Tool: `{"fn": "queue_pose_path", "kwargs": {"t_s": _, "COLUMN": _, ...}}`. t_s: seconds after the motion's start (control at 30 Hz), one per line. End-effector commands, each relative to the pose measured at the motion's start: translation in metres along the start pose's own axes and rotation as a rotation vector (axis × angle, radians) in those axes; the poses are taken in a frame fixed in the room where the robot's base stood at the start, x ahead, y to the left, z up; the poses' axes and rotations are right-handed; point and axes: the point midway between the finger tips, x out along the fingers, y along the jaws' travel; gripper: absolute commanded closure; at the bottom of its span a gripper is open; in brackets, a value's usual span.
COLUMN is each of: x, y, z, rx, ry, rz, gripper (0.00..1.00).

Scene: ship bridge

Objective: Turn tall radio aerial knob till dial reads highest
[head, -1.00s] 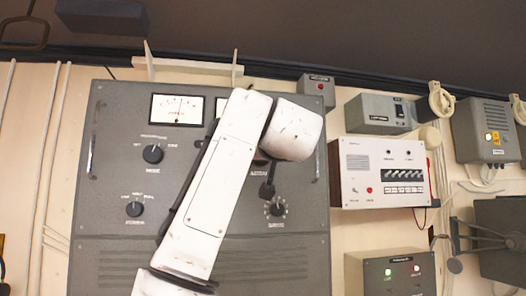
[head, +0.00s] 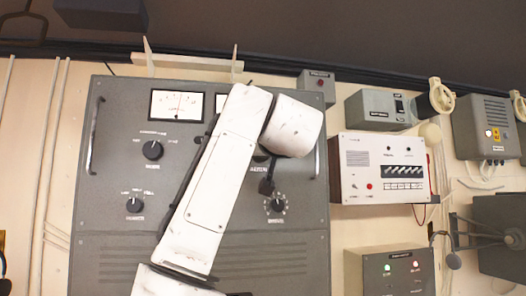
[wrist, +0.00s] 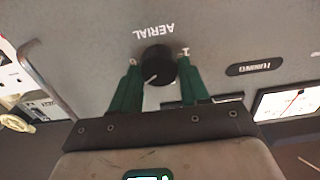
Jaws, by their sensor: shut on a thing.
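The tall radio (head: 110,215) is a grey cabinet. Its black aerial knob (wrist: 158,66) shows in the wrist view under an upside-down AERIAL label, with its white pointer line toward lower left. My gripper (wrist: 158,76) has its green fingers shut on either side of the knob. In the head view my arm hides the knob and gripper. A white dial (head: 178,104) has its needle near mid-scale. A second dial (head: 222,102) is mostly behind my arm. A dial (wrist: 290,103) also shows at the wrist view's right, its reading unclear.
Other knobs on the radio are the upper left knob (head: 153,149), lower left knob (head: 134,205) and lower right knob (head: 277,205). A metal handle (wrist: 47,80) stands out from the panel. A white unit (head: 380,170) hangs to the right.

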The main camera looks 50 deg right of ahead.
Motion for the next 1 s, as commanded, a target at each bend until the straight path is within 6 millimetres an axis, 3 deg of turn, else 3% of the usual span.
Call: {"fn": "queue_pose_path", "kwargs": {"t_s": 1.0, "x": 0.0, "y": 0.0022, "z": 0.0, "rx": 0.633, "ry": 0.0, "rz": -0.001, "gripper": 0.85}}
